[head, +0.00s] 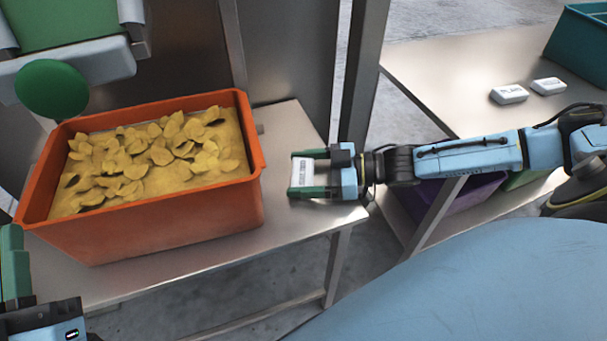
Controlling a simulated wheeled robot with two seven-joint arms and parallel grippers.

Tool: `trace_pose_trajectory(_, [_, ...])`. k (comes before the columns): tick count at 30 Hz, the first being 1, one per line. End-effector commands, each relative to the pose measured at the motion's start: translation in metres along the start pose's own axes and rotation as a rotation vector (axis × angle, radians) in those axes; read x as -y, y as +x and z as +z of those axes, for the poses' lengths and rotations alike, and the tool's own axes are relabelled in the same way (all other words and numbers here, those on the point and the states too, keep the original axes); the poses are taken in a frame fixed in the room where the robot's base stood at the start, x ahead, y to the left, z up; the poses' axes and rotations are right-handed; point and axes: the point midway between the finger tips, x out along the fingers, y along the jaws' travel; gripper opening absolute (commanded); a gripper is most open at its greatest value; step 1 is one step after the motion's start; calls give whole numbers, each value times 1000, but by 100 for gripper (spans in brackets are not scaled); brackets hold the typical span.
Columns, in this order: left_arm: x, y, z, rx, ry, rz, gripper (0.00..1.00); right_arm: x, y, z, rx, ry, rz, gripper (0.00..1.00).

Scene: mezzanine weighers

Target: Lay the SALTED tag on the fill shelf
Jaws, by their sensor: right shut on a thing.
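My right gripper (303,173) reaches in from the right, shut on a white tag (302,169). The dark lettering on this tag runs sideways and is too small to read surely. The gripper and tag are over the right end of the steel shelf (285,225) that bears the orange crate, just right of the crate. I cannot tell whether the tag touches the shelf. My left gripper (14,265) is at the lower left edge, partly cut off, beside the crate's front left corner; its opening does not show.
The orange crate (165,222) of yellow chips fills most of the shelf. A green disc (52,89) is above its back left. On the right steel table (440,80) lie a tag reading PLAIN (510,94), another white tag (548,86) and a teal crate (580,42).

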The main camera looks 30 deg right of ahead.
Motion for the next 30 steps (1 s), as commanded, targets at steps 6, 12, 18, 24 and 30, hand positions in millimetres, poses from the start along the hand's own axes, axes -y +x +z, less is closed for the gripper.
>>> trace_pose_trajectory(6, [0,0,-3,-14,-1,1,0,0,0,0,-1,0,0,55])
trace_pose_trajectory(12, [0,0,-3,-16,-1,1,0,0,0,3,0,0,0,55])
trace_pose_trajectory(18, [0,0,-3,-17,-1,1,0,0,0,3,0,0,0,99])
trace_pose_trajectory(24, [0,0,-3,-17,-1,1,0,0,0,3,0,0,0,99])
trace_pose_trajectory(30, [0,1,1,15,1,-1,0,0,-4,0,2,1,1,99])
